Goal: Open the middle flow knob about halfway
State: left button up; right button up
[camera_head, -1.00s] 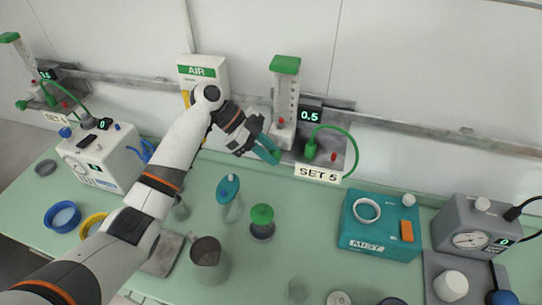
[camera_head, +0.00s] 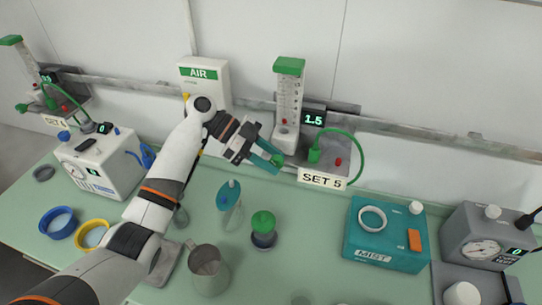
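The middle flow meter (camera_head: 288,95) is a clear scaled tube with a green cap on the wall rail. Its display (camera_head: 314,118) reads 1.5, and the label below (camera_head: 321,180) reads SET 5. Its green flow knob (camera_head: 278,160) shows at the lower left of the tube, mostly hidden by my fingers. My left gripper (camera_head: 271,158) has its teal fingers on either side of this knob and appears shut on it. My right gripper is not in view.
A green hose (camera_head: 352,150) curves beside the meter. An AIR box (camera_head: 205,80) hangs left of it. A second flow meter (camera_head: 25,58) stands far left. A jug (camera_head: 207,268), a green-topped jar (camera_head: 263,228) and a teal MIST box (camera_head: 385,236) stand on the counter below.

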pick_arm(q)
jog(key=shift+s+a+r, duration=0.1)
jog(key=shift+r, duration=0.05)
jog(key=shift+w+a+r+b, duration=0.15)
jog(key=shift+w+a+b, duration=0.1)
jog(key=shift+a+b, duration=0.15)
jog(key=b+v, duration=0.4)
jog(key=v, duration=0.7)
jog(key=shift+s+b, duration=0.2)
jog(key=shift+b, duration=0.15)
